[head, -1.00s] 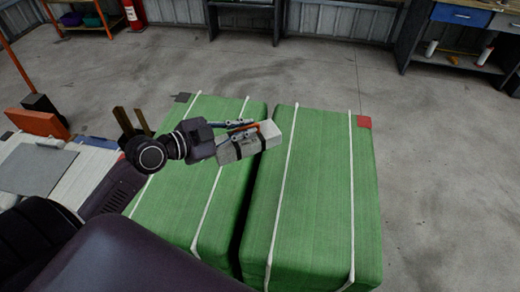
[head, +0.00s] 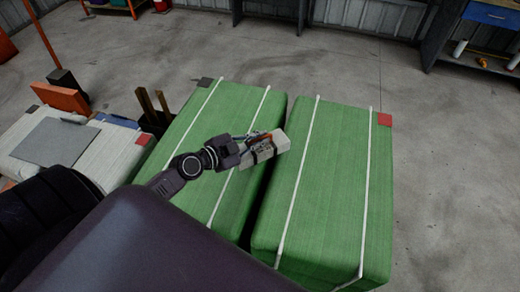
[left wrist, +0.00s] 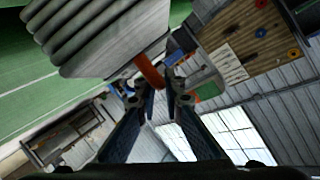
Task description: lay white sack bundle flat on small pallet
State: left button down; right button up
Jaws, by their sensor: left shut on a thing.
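The white sack bundle (head: 270,146), a pale block with a dark band, is held in my left gripper (head: 254,143). In the head view it appears over the inner edge of the left green bale, by the gap between the two bales. In the left wrist view the bundle (left wrist: 100,30) shows its layered folds at upper left. There the left gripper's fingertips (left wrist: 160,85) are at an orange strip (left wrist: 148,70) at the bundle's edge. I cannot make out a small pallet in either view. My right gripper is not in view.
Two large green bales with white straps, left (head: 225,110) and right (head: 335,170), fill the middle. A pale stack with a grey sheet (head: 60,142) stands left, near brown posts (head: 150,106). A bench (head: 480,40) is at back right. Open floor lies right.

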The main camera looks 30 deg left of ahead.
pick_arm(q)
notch_tip(320, 180, down, 4)
jog(key=shift+r+b, duration=0.1)
jog(key=shift+b, duration=0.7)
jog(key=shift+f, duration=0.35)
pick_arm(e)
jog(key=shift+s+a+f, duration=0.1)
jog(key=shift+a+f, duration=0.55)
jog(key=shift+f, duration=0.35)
pick_arm(q)
jog(key=shift+f, duration=0.1)
jog(key=shift+f+b, duration=0.1)
jog(key=shift+b, duration=0.2)
jog(key=c, duration=2.1)
grip_release()
jog(key=shift+o, duration=0.3)
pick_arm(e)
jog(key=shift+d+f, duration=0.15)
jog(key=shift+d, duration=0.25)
